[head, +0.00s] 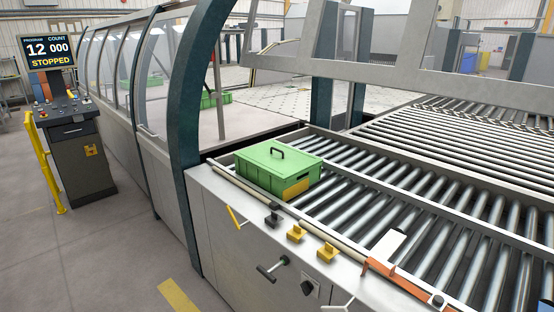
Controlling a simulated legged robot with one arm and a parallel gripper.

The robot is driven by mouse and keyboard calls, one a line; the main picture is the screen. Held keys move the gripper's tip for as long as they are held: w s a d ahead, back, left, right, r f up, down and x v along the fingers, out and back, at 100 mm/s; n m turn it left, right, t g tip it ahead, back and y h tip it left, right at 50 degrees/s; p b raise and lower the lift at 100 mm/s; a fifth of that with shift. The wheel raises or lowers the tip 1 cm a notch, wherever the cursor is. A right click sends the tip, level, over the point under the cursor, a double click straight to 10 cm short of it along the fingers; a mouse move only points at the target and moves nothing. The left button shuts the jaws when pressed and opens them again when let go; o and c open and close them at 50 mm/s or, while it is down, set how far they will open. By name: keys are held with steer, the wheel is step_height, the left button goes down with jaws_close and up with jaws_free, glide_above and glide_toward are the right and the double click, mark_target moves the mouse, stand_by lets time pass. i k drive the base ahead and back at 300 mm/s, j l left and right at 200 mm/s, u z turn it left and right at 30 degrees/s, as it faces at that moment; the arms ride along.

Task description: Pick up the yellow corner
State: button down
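Two small yellow blocks with raised tops sit on the grey front ledge of the machine: one yellow block (296,233) to the left, another yellow block (327,252) a little nearer and to the right. A similar dark block (273,214) sits just left of them. A green lidded box (275,163) with a black handle stands on the rollers behind; a yellow patch (296,188) covers part of its near right side. I cannot tell which yellow thing is the corner. My gripper is not in the head view.
A roller bed (420,205) fills the right side. An orange bar (405,284) and a white plate (388,246) lie near its front edge. A yellow lever (234,217) and a dark handle (272,268) stick out from the front panel. The floor at left is open before the console (76,160).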

mark_target(327, 252)
steer(key=i+j+u, duration=0.1)
steer(key=i+j, duration=0.3)
steer(key=j, duration=0.2)
steer(key=i+j+u, duration=0.1)
steer(key=i+j, duration=0.35)
steer(key=j, duration=0.1)
